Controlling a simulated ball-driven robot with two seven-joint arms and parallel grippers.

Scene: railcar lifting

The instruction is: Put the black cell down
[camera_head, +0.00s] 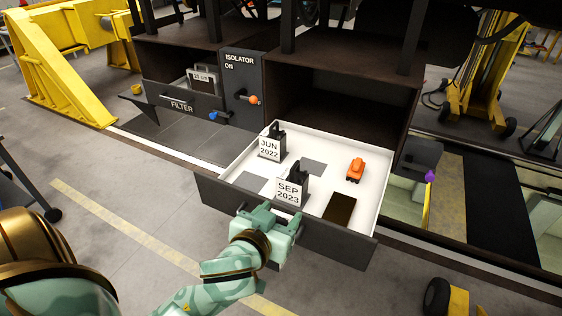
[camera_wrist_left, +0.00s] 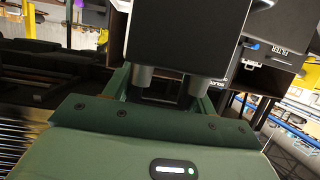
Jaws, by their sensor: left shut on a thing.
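The drawer has a white floor. Two cells with white labels stand upright in it: the JUN 2022 cell (camera_head: 270,147) at the back left and the SEP 2023 cell (camera_head: 290,190) nearer my gripper. Grey patches of the drawer floor are bare. My right gripper is out of view.
An orange object (camera_head: 355,170) and a flat dark brown plate (camera_head: 340,208) lie in the drawer's right part. A FILTER drawer (camera_head: 182,104) and an isolator panel (camera_head: 241,85) with an orange knob are to the left. A purple knob (camera_head: 430,176) is at the right.

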